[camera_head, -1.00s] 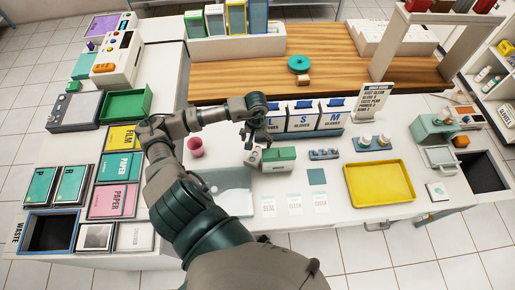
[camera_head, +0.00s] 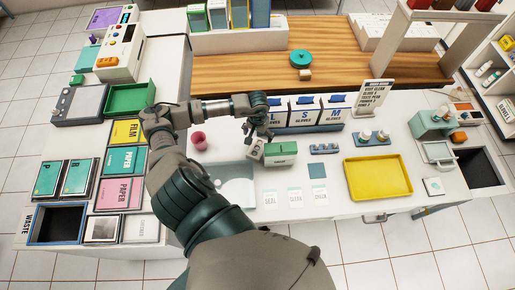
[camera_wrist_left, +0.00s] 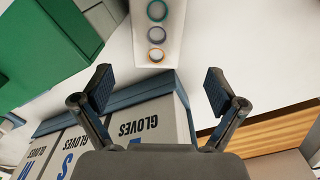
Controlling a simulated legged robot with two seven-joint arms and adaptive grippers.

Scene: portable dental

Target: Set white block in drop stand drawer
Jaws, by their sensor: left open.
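A small white block (camera_head: 257,149) stands on the white counter, against the left end of a green-topped box (camera_head: 281,153). In the left wrist view a white block with several coloured rings (camera_wrist_left: 158,12) lies ahead, in line with the gap between my fingers. My left gripper (camera_head: 257,131) is open and empty, just above and behind the block. Its spread fingers show in the left wrist view (camera_wrist_left: 160,92), apart from the block. A teal stand (camera_head: 434,122) at the right looks like the drop stand. A pale tray-like part (camera_head: 437,152), perhaps its drawer, sits at its front.
Glove boxes (camera_head: 305,112) stand close behind and right of my left gripper. A pink cup (camera_head: 199,140) is left of it. A yellow tray (camera_head: 378,179) lies between the block and the stand. A small blue rack (camera_head: 324,149) is right of the green-topped box.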

